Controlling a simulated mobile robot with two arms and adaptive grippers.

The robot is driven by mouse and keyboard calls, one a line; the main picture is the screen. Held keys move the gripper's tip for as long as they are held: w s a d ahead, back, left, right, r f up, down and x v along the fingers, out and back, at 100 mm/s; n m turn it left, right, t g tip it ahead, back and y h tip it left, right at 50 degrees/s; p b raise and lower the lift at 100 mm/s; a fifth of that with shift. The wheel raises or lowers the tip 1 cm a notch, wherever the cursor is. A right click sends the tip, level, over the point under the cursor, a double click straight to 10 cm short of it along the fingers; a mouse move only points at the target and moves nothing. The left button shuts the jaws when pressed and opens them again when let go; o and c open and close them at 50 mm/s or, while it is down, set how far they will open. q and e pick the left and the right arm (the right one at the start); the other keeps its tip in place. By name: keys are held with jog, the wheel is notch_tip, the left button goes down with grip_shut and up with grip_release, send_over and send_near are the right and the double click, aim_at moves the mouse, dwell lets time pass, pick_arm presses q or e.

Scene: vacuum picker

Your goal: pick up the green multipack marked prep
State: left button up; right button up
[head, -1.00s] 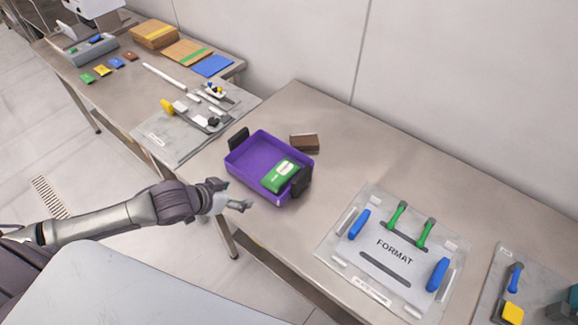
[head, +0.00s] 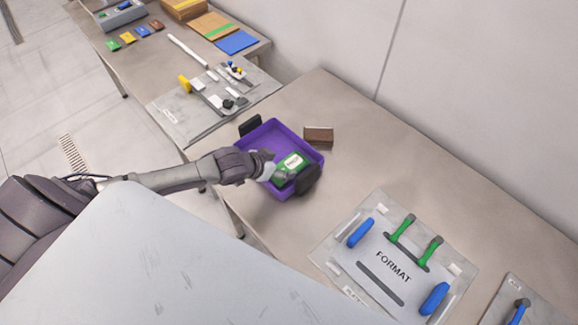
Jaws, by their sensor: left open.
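The green multipack (head: 293,163) with a white label lies inside the purple tray (head: 313,148) on the table. The print on its label is too small to read. My left gripper (head: 276,175) is over the tray, at the near left side of the multipack, and is open. Part of the multipack's near side is hidden by the gripper; I cannot tell whether they touch. My right gripper is not in view.
The tray has dark handles (head: 251,126) at two ends. A brown block (head: 318,135) lies just behind it. A FORMAT board (head: 393,266) with green and blue handles lies at right. Another board (head: 190,119) with small parts lies at left.

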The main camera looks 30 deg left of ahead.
aim_at(289, 165)
pick_arm(q)
jog(key=shift+w+d+f, duration=0.1)
jog(key=shift+w+f, duration=0.1)
jog(key=shift+w, duration=0.05)
jog(key=shift+w+f+p, duration=0.35)
jog(key=shift+f+p, duration=0.05)
jog(key=shift+f, duration=0.1)
jog(key=x, duration=0.3)
jog(key=shift+f, duration=0.15)
jog(key=shift+w+f, duration=0.2)
jog(key=shift+f, duration=0.05)
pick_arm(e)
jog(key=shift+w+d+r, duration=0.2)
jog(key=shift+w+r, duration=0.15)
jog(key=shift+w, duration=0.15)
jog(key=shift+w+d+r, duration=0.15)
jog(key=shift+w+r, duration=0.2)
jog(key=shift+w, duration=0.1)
pick_arm(q)
jog(key=shift+s, duration=0.1)
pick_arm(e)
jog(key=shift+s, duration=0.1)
pick_arm(q)
jog(key=c, duration=1)
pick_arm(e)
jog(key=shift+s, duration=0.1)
pick_arm(q)
jog(key=shift+r, duration=0.15)
jog(key=shift+c, duration=0.2)
